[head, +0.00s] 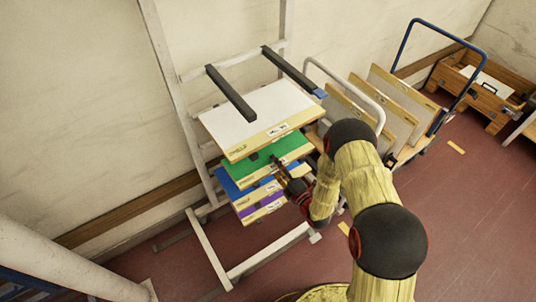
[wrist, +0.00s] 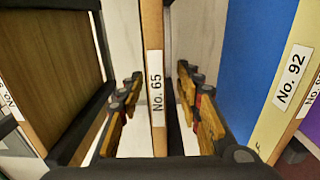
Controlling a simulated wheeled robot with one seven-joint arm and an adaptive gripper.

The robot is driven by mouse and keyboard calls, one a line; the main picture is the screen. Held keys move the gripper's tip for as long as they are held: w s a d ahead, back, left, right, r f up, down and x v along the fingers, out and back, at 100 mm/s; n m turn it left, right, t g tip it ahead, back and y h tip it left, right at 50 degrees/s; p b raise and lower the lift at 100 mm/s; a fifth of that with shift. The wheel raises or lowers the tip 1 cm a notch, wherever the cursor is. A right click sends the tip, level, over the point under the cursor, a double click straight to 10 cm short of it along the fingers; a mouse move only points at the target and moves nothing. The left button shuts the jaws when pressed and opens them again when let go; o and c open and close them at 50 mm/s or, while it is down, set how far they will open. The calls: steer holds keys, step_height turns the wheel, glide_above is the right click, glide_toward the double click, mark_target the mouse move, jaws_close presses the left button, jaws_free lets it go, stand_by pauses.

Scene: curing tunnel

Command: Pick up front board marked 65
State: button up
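The board marked 65 shows edge-on in the wrist view (wrist: 154,125), with a tan front edge and a white "No. 65" label. In the head view it appears to be the green-topped board (head: 290,143) in the rack, below the white-topped one. My gripper (wrist: 159,78) is open, with one finger on each side of this board's edge. Narrow gaps seem to remain between fingers and board. In the head view my gripper (head: 277,166) is at the front edge of the green board, which it partly hides.
A white-topped board (head: 255,118) lies just above. A blue board (head: 230,188) marked 92 and a purple board (head: 262,210) lie below, close to the fingers. Grey rack arms (head: 230,93) stick out above. A cart with upright boards (head: 400,95) stands to the right.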

mark_target(269, 153)
steer(key=shift+d+b+x, duration=0.2)
steer(key=shift+b+x, duration=0.5)
steer(key=shift+x, duration=2)
steer(key=shift+w+r, duration=0.1)
steer(key=shift+r, duration=0.05)
steer(key=c, duration=0.3)
jaws_close()
